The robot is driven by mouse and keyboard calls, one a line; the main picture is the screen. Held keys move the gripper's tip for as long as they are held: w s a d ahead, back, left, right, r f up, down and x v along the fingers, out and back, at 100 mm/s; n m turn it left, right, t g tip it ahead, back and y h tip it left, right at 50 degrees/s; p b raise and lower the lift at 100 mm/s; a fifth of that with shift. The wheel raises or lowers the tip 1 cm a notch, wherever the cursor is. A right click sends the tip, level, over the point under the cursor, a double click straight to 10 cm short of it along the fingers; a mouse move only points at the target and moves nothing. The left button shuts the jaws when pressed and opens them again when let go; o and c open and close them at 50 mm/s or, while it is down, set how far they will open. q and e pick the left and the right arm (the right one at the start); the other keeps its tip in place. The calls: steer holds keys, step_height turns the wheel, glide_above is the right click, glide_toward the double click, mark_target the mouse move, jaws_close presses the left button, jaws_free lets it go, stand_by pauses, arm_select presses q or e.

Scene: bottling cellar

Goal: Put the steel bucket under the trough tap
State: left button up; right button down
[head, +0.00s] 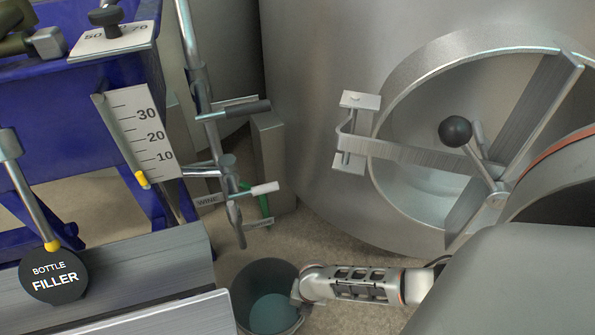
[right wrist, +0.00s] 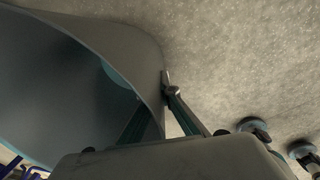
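The steel bucket (head: 246,287) stands at the bottom middle of the head view, grey-walled with a teal patch inside at its bottom. In the right wrist view the bucket wall (right wrist: 100,35) fills the left side. My right gripper (head: 299,291) is at the bucket's right rim. In the right wrist view its fingers (right wrist: 152,108) straddle the wall, one inside and one outside, and look closed on it. A tap (head: 236,212) with a downward spout hangs just above the bucket in the picture; whether the bucket is directly below it I cannot tell. My left gripper is out of view.
The grey trough (head: 150,275) and a black "BOTTLE FILLER" disc (head: 54,275) are at lower left. A blue frame (head: 60,100) stands behind them. A large steel tank (head: 310,120) with an open round hatch (head: 440,195) stands behind and right.

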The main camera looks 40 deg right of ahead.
steer(key=shift+w+r, duration=0.25)
steer(key=shift+w, duration=0.1)
steer(key=shift+f, duration=0.2)
steer(key=c, duration=2.3)
jaws_free()
steer(key=shift+s, duration=0.15)
steer(key=shift+f, duration=0.1)
